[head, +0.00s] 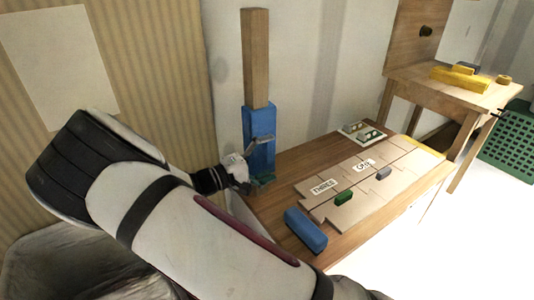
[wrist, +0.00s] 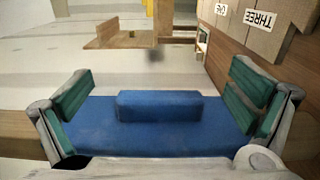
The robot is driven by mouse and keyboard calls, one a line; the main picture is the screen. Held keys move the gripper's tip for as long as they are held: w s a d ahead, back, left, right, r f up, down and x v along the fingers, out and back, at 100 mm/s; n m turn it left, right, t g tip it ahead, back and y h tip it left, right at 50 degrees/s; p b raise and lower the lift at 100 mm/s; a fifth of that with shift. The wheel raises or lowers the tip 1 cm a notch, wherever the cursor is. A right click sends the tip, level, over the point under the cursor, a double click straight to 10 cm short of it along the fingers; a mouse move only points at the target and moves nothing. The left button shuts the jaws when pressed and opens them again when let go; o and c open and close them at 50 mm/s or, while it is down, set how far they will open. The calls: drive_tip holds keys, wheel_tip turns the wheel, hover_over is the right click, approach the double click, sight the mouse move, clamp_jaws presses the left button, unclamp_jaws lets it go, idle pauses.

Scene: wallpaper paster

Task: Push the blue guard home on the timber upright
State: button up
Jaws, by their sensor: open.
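The timber upright (head: 255,58) stands against the wall at the back end of the workbench. The blue guard (head: 259,118) is on its lower part, with bare timber showing above. My gripper (head: 261,162) is at the guard's lower half, with its fingers apart. In the wrist view the guard (wrist: 90,125) spans the space between the open green-padded fingers (wrist: 162,100). A raised blue bar (wrist: 160,105) on the guard lies between the pads, with gaps on both sides. The guard's lower end is partly hidden by my gripper, and I cannot tell how it seats.
The workbench (head: 285,160) holds boards labelled THREE and ONE-like text, a blue block (head: 306,231), a green block (head: 343,197), a grey block (head: 384,172) and a small tray (head: 350,134). A side table (head: 420,78) with yellow pieces and a green crate (head: 505,135) stand right.

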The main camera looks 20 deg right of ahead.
drive_tip(key=shift+s+d+p, duration=0.3)
drive_tip(key=shift+s+p, duration=0.15)
drive_tip(key=shift+s, duration=0.55)
drive_tip(key=shift+s+d+p, duration=0.3)
drive_tip(key=shift+s+p, duration=0.1)
drive_tip(key=shift+s, duration=0.55)
